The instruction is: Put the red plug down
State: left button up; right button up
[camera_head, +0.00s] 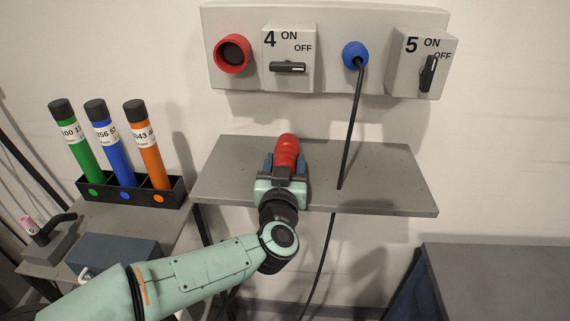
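The red plug (287,147) is over the grey shelf (380,178) below the wall panel, left of the shelf's middle. My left gripper (286,166) reaches in from the front, with one blue-padded finger on each side of the plug, and appears shut on it. The plug's lower end is hidden by the gripper. I cannot tell whether the plug touches the shelf or is just above it. My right gripper is not in view.
The wall panel carries a red socket (232,54), switch 4 (288,67), a blue plug (355,55) with a hanging black cable (350,130), and switch 5 (428,73). A black rack (120,194) of coloured tubes stands left. The shelf's right part is clear.

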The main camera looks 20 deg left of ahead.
pick_arm(q)
jog(key=shift+o, duration=0.8)
jog(key=shift+r, duration=0.3)
jog(key=p+v, duration=0.1)
jog(key=v, duration=1.1)
